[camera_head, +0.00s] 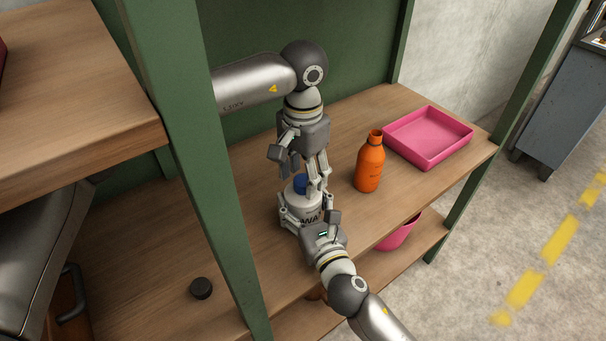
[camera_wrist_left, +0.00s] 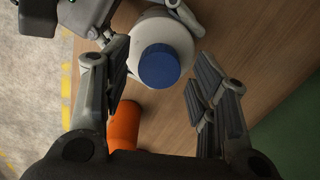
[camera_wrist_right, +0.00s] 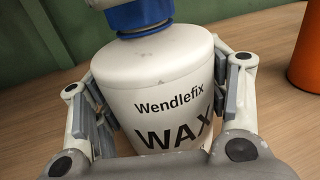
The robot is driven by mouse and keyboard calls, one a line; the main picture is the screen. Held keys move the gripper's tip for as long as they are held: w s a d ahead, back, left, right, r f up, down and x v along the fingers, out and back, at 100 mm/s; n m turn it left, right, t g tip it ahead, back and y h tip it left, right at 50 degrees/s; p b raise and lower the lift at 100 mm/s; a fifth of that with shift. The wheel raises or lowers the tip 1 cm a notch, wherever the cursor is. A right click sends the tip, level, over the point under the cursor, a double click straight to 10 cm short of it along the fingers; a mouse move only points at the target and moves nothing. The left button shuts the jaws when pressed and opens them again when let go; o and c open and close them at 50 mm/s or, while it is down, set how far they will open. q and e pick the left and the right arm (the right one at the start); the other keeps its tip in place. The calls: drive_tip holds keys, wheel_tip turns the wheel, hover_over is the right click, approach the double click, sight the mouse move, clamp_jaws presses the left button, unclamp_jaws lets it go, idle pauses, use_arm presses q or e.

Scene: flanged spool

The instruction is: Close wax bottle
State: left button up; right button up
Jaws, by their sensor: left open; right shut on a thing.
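The white wax bottle (camera_wrist_right: 155,95), lettered "Wendlefix WAX", stands upright on the wooden shelf. A blue cap (camera_wrist_left: 159,66) sits on its neck; whether it is tightened cannot be told. My right gripper (camera_head: 306,214) is shut around the bottle's body, with a finger on each side in the right wrist view (camera_wrist_right: 160,115). My left gripper (camera_head: 306,176) points down from above the cap. Its fingers are open, one on each side of the cap in the left wrist view (camera_wrist_left: 160,82), with gaps between. The fingers partly hide the cap (camera_head: 300,183) in the head view.
A pink tray (camera_head: 430,160) lies farther right. A black cap (camera_head: 201,288) lies at the front left. A green post (camera_head: 190,130) rises at the left. A pink bin (camera_head: 397,238) sits below.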

use_arm(q)
drive_tip(key=shift+r, duration=1.9)
drive_tip(key=shift+c, duration=0.2)
